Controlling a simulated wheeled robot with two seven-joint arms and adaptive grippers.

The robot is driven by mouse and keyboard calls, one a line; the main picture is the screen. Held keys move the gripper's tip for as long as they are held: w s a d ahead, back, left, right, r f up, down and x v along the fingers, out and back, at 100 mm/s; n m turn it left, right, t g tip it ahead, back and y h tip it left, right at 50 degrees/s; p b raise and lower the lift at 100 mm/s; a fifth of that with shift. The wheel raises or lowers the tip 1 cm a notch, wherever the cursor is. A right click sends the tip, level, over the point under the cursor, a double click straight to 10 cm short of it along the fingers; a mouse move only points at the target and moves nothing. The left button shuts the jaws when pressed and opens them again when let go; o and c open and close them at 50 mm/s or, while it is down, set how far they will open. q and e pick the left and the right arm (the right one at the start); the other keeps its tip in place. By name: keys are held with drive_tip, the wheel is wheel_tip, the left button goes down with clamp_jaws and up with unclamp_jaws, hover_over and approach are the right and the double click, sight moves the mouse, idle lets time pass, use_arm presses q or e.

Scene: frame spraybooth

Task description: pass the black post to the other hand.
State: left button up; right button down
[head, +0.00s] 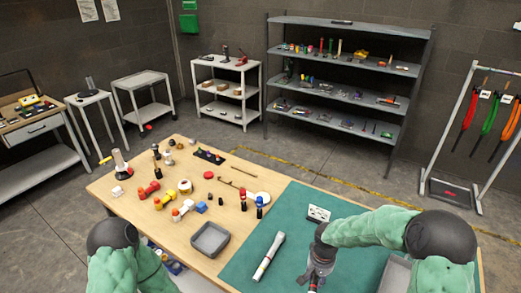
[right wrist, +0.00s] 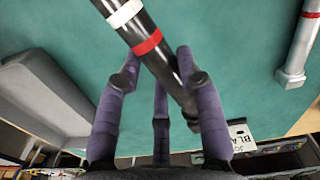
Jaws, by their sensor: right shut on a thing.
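The black post (right wrist: 165,68) is a dark cylinder with a white band and a red band, slanting across the right wrist view. My right gripper (right wrist: 158,82) is shut on it, with fingers on both sides of the post, over the green mat (head: 293,225). The post's upper end runs out of the right wrist view. In the head view my right gripper (head: 319,262) hides most of the post. My left arm shows at the lower left of the head view, but its gripper is out of view.
A white post (head: 268,256) with a red band lies on the mat, left of my right gripper. A white label card (head: 318,213) stands behind it. Grey trays stand left (head: 210,240) and right (head: 396,273). Several small parts crowd the table's wooden left side.

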drive_tip(key=shift+s+a+f+n+b, duration=0.15)
drive_tip(key=shift+s+f+n+b, duration=0.4)
drive_tip(key=shift+f+b, duration=0.65)
drive_tip(key=shift+s+a+f+n+b, duration=0.2)
drive_tip(key=shift+s+f+n+b, duration=0.35)
drive_tip(key=shift+b, duration=1.15)
drive_tip(key=shift+s+a+f+n+b, duration=0.15)
drive_tip(key=shift+s+f+n+b, duration=0.35)
drive_tip(key=shift+f+b, duration=0.8)
drive_tip(key=shift+w+r, duration=0.15)
drive_tip(key=shift+r, duration=0.1)
